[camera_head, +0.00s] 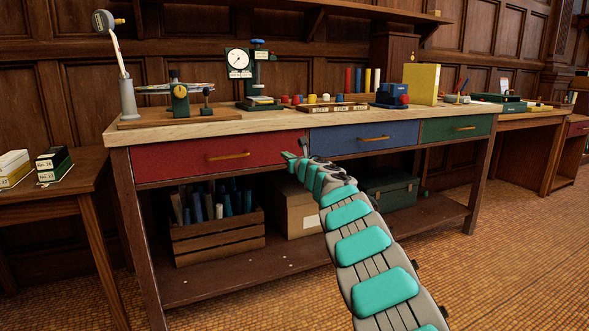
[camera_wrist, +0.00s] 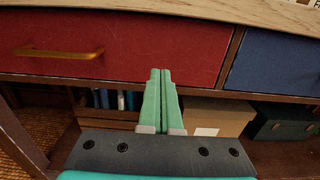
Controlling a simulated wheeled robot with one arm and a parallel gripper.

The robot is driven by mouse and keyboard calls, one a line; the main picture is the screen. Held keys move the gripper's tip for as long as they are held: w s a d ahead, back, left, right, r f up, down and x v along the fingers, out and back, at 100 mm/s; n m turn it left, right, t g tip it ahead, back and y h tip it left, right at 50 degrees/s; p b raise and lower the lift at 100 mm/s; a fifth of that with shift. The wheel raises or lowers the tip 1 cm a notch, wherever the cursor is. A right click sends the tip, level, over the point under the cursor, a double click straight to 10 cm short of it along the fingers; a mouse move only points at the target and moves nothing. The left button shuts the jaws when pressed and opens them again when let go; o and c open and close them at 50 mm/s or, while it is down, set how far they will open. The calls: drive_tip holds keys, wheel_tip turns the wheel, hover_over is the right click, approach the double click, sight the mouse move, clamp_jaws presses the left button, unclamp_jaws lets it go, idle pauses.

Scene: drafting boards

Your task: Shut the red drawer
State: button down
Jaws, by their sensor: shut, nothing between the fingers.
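The red drawer (camera_head: 180,161) is at the left of the workbench front, under the pale top, with a brass bar handle (camera_head: 229,156). Its front looks about level with the frame and the blue drawer; no open gap shows. My gripper (camera_head: 287,155) is shut and empty at the drawer's right end. In the wrist view the two green fingertips (camera_wrist: 160,72) are pressed together before the lower right part of the red front (camera_wrist: 150,35), right of the handle (camera_wrist: 58,53). I cannot tell whether they touch it.
Blue (camera_head: 350,138) and green (camera_head: 440,130) drawers sit to the right. Below, a shelf holds a wooden crate (camera_head: 218,238), a cardboard box (camera_head: 292,207) and a green case (camera_head: 390,190). Instruments stand on the bench top. A side table (camera_head: 60,185) is at left.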

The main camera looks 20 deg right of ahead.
drive_tip(key=s+d+r+m+g+h, duration=0.1)
drive_tip(key=s+d+r+m+h, duration=0.15)
drive_tip(key=s+m, duration=0.3)
drive_tip(key=s+d+r+m+h, duration=0.2)
drive_tip(key=s+r+m+h, duration=0.2)
drive_tip(key=s, duration=0.2)
drive_tip(key=s+d+m+g+h, duration=0.2)
drive_tip(key=s+m+g+h, duration=0.25)
drive_tip(key=s+m, duration=0.8)
drive_tip(key=s+a+f+m+g+y+p, duration=0.1)
drive_tip(key=s+a+f+m+g+y, duration=0.2)
drive_tip(key=s+a+f, duration=0.5)
drive_tip(key=s+a+f+m+g+y+p, duration=0.2)
drive_tip(key=s+a, duration=0.9)
drive_tip(key=s, duration=1.3)
drive_tip(key=s+a+f+m+g+y+p, duration=0.1)
drive_tip(key=s+a+f+m+g+y, duration=0.4)
drive_tip(key=s+a+f+m+g, duration=0.4)
drive_tip(key=s+a+f, duration=0.1)
drive_tip(key=s+f, duration=0.4)
drive_tip(key=s, duration=0.2)
drive_tip(key=shift+a+f+p, duration=0.15)
drive_tip(key=shift+f+p, duration=0.1)
drive_tip(key=shift+p, duration=0.1)
